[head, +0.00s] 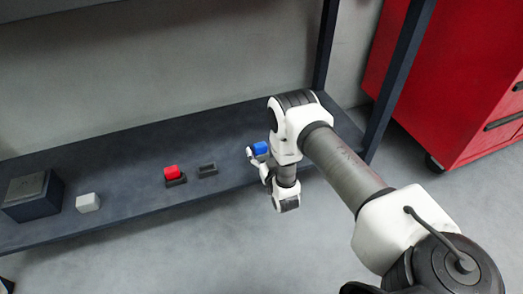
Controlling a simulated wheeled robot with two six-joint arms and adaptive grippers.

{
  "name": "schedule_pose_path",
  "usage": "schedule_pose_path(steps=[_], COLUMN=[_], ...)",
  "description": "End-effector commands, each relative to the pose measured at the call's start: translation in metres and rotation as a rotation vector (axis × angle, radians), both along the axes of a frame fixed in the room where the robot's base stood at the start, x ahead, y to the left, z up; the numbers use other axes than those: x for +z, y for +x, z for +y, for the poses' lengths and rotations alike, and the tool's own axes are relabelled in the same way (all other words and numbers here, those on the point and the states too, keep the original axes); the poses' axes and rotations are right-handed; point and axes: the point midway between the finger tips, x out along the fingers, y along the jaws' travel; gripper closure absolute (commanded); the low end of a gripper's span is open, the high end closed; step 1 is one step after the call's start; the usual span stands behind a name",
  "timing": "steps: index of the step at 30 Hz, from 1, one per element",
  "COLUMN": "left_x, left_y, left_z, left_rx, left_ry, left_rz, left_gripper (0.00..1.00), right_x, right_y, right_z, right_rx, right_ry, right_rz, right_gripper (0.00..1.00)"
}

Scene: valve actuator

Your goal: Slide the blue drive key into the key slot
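The blue drive key (260,148) shows as a small blue block near the right end of the dark shelf. My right gripper (257,155) is at it, with one pale finger on its left side. The other finger is hidden by the wrist, so I cannot tell whether the gripper is closed on the key. A small dark holder with a recess (207,169), seemingly the key slot, is on the shelf left of the gripper and looks empty. My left gripper is out of view.
A red block (171,172) sits on a similar dark holder (176,182). A white cube (88,202) and a dark box (33,195) are further left on the shelf (120,160). A shelf post (397,80) and a red cabinet (450,75) are at the right.

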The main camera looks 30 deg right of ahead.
Motion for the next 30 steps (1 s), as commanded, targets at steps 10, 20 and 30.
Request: schedule_pose_path(steps=[10,20,30], left_x=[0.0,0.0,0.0], left_y=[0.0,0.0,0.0], left_z=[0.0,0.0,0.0], left_rx=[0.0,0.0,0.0], left_ry=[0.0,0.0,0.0], left_rz=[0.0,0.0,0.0], left_gripper=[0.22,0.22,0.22], right_x=[-0.001,-0.001,0.0], right_y=[-0.023,-0.072,-0.073], right_z=[0.006,0.018,0.018], right_rx=[0.0,0.0,0.0], right_ry=[0.001,0.0,0.0], right_rz=[0.005,0.003,0.001], right_gripper=[0.26,0.26,0.26])
